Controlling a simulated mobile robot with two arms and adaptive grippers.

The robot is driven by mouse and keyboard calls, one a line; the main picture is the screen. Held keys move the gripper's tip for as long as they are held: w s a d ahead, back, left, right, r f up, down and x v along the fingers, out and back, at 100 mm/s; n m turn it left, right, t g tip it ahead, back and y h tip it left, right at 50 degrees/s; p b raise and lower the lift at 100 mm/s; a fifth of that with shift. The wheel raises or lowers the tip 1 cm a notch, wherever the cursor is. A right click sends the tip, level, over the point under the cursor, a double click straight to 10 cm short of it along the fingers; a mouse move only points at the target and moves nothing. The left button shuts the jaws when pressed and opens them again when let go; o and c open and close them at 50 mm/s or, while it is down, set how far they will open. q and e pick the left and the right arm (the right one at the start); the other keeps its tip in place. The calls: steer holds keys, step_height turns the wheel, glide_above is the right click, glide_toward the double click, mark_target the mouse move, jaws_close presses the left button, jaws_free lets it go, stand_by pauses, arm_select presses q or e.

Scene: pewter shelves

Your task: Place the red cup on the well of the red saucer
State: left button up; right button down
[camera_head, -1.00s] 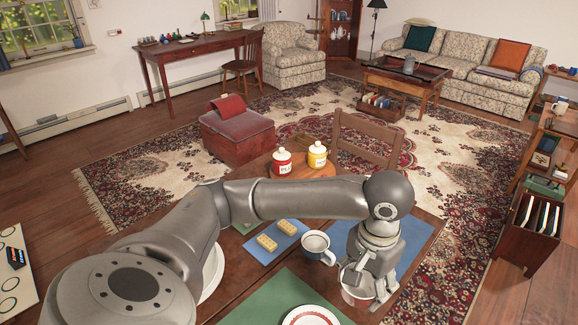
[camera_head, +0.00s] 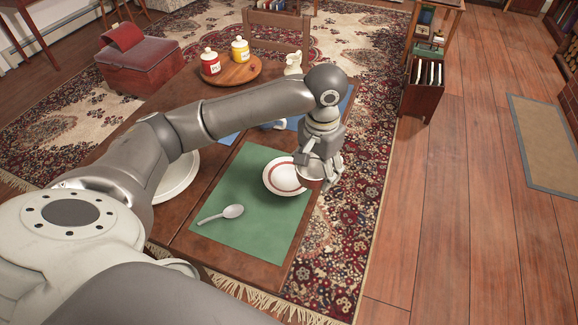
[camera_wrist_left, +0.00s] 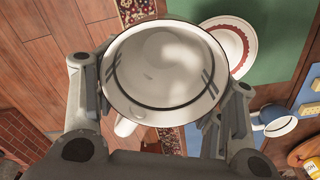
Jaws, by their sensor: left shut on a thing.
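My left gripper (camera_head: 318,168) is shut on a cup (camera_head: 309,173), held upright above the right edge of the red-ringed saucer (camera_head: 274,179). In the left wrist view the cup (camera_wrist_left: 165,65) is pale inside with dark lines near its rim; its outside is mostly hidden, so I cannot confirm it is red. The saucer (camera_wrist_left: 243,42) shows beyond the cup, white with a red ring, partly covered by it. In the head view the saucer lies on a green placemat (camera_head: 240,190), its right part hidden by the cup and gripper. My right gripper is not in view.
A spoon (camera_head: 222,214) lies on the green placemat. A white plate (camera_head: 178,178) is to the left, behind my arm. Red and yellow canisters (camera_head: 210,62) stand on a round board. The table's right edge is close.

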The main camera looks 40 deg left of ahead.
arm_select(q)
steer(key=w+a+f, duration=0.1)
steer(key=a+f, duration=0.1)
steer(key=a, duration=0.1)
steer(key=w+a+f, duration=0.2)
steer(key=a, duration=0.1)
steer(key=w+a+f, duration=0.1)
steer(key=a+f, duration=0.2)
steer(key=shift+w+a+f, duration=0.1)
steer(key=shift+w, duration=0.1)
steer(key=shift+w+a+f, duration=0.2)
steer(key=shift+a+f, duration=0.15)
steer(key=shift+f, duration=0.15)
steer(key=shift+a+f, duration=0.15)
steer(key=shift+f, duration=0.8)
steer(key=shift+a+f, duration=0.15)
steer(key=shift+f, duration=0.8)
steer(key=o, duration=1.1)
steer(key=shift+o, duration=0.2)
steer(key=shift+w, duration=0.1)
steer(key=shift+r, duration=0.1)
step_height(320, 180, up, 12)
